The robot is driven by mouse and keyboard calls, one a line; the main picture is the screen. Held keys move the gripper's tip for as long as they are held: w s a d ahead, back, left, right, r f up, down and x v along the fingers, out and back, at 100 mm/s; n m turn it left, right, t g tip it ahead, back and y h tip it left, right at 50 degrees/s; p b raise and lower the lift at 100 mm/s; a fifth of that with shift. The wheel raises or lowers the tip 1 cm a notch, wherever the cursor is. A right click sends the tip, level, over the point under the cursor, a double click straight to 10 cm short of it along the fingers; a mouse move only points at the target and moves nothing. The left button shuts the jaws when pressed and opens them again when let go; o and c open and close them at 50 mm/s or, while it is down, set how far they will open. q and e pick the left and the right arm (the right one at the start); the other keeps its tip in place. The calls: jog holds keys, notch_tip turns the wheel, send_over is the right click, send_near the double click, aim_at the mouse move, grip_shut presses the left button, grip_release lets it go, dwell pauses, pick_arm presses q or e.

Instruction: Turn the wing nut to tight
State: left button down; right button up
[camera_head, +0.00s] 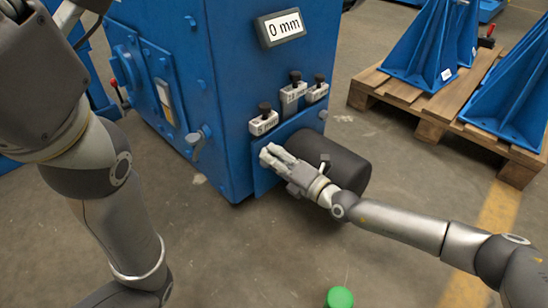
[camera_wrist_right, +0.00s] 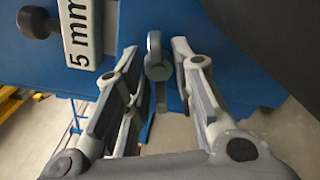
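In the right wrist view a grey metal piece with a rounded top, which looks like the wing nut (camera_wrist_right: 157,58), stands against the blue machine face between the fingers of my right gripper (camera_wrist_right: 152,85). The fingers are apart, with a visible gap on its left; on the right the finger is close to it, and I cannot tell if they touch. In the head view my right gripper (camera_head: 270,155) is at the lower blue plate of the machine (camera_head: 165,30) and hides the nut. My left arm rises at the left; its fingers are outside the picture.
A "0 mm" display (camera_head: 281,27) sits on the machine. Labelled blocks with black knobs, one marked 5 mm (camera_head: 263,123), sit above my right gripper. A dark cylinder (camera_head: 335,160) is right beside it. A pallet (camera_head: 405,95) with blue brackets stands at right; a green object (camera_head: 339,297) is in front.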

jog(key=shift+o, duration=0.6)
jog(key=shift+d, duration=0.1)
jog(key=v, duration=1.2)
jog(key=shift+r, duration=0.1)
